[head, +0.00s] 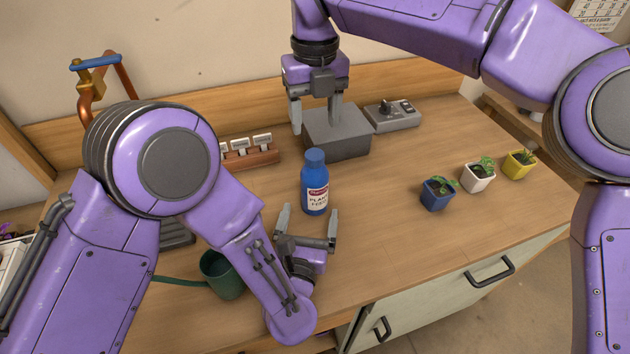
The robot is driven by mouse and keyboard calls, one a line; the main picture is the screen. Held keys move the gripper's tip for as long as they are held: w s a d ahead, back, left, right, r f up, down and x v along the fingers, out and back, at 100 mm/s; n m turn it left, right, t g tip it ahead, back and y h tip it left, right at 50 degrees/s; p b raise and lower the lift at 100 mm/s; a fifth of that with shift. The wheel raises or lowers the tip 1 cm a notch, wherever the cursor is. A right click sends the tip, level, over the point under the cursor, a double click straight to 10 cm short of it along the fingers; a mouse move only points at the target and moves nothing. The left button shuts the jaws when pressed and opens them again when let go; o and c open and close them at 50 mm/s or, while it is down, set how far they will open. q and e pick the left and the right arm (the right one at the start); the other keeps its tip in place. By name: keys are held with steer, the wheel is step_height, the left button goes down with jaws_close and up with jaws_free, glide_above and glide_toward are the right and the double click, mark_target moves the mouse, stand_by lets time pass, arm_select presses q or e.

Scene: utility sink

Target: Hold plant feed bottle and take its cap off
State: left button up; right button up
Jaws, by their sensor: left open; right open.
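The blue plant feed bottle (315,196) stands upright on the wooden counter, with a red and white label facing the front. Its blue cap (315,156) is on top. My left gripper (308,225) is open and low, just in front of the bottle, with a finger to either side of its lower part; I cannot tell whether they touch it. My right gripper (316,128) is open and empty, pointing down above and behind the cap, in front of a grey box.
The grey box (338,135) and a grey device with a knob (392,115) stand at the back. Three small potted plants in blue (436,196), white (477,179) and yellow (519,166) pots stand at right. A green watering can (222,275) is at left. Counter between bottle and pots is clear.

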mark_target(315, 186)
arm_select(q)
steer(key=w, duration=0.3)
steer(key=w+d, duration=0.1)
steer(key=w, duration=0.5)
steer(key=shift+d, duration=0.15)
steer(key=shift+w, duration=0.25)
arm_select(e)
steer(key=shift+s, duration=0.1)
